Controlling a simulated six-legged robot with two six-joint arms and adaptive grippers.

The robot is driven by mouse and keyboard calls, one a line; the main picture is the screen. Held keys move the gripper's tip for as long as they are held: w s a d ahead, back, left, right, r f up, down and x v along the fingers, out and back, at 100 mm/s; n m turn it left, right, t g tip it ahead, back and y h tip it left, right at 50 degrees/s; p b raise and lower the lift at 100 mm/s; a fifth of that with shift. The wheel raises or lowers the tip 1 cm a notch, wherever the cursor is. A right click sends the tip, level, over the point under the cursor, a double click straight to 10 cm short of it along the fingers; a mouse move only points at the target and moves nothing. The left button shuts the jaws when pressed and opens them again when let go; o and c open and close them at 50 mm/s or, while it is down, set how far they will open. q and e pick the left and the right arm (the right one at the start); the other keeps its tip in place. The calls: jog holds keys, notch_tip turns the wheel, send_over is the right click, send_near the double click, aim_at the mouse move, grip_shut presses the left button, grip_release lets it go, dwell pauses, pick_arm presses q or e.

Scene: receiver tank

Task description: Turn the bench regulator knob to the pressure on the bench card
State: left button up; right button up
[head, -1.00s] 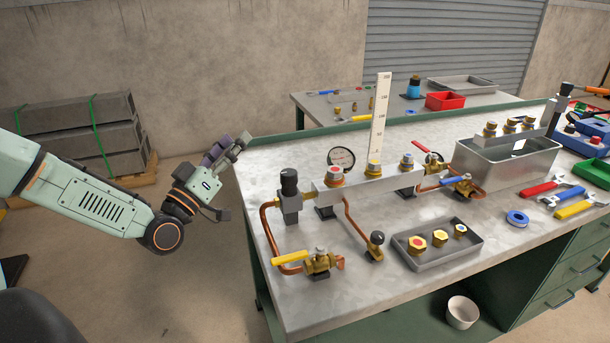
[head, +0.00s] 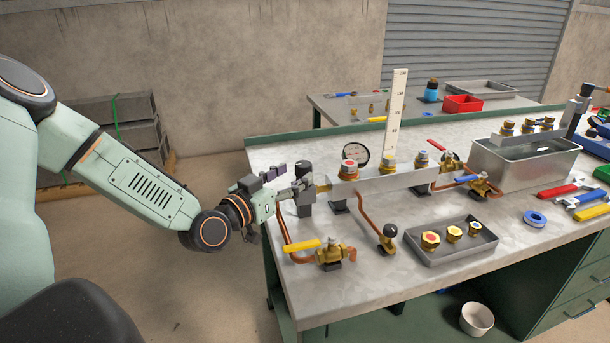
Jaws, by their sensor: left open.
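The bench regulator (head: 305,200) stands at the left end of the manifold, with its black knob (head: 303,170) on top. My left gripper (head: 296,185) is open at the left side of the regulator, close to the knob. I cannot tell whether its fingers touch the knob. A round gauge (head: 355,155) stands behind the manifold; its reading is too small to make out. A tall white scale plate (head: 395,110) with marked numbers rises behind the manifold. I cannot make out a bench card with a pressure. My right gripper is not in view.
A yellow-handled valve (head: 328,252) and copper pipes lie just below my left gripper. The manifold block (head: 380,184) carries several brass fittings. A grey tray (head: 452,240) with brass plugs sits in front. A metal bin (head: 520,160) and wrenches (head: 575,200) are at the right.

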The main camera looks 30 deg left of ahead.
aim_at(298, 172)
pick_arm(q)
jog(key=shift+w+a+f+b, duration=0.15)
jog(key=shift+w+b, duration=0.1)
jog(key=shift+w, duration=0.25)
jog(key=shift+w+f+b, duration=0.1)
jog(key=shift+w+b, duration=0.1)
jog(key=shift+w, duration=0.25)
jog(key=shift+w+d+r+b, duration=0.2)
jog(key=shift+w+b, duration=0.1)
jog(key=shift+w, duration=0.3)
jog(key=shift+w+d+r+b, duration=0.1)
jog(key=shift+w+d+b, duration=0.15)
jog(key=shift+w, duration=0.35)
jog(key=shift+w+a+f, duration=0.15)
jog(key=shift+w+a, duration=0.1)
jog(key=shift+w, duration=0.05)
jog(key=shift+s+d, duration=0.1)
jog(key=shift+c, duration=0.8)
jog(key=c, duration=1)
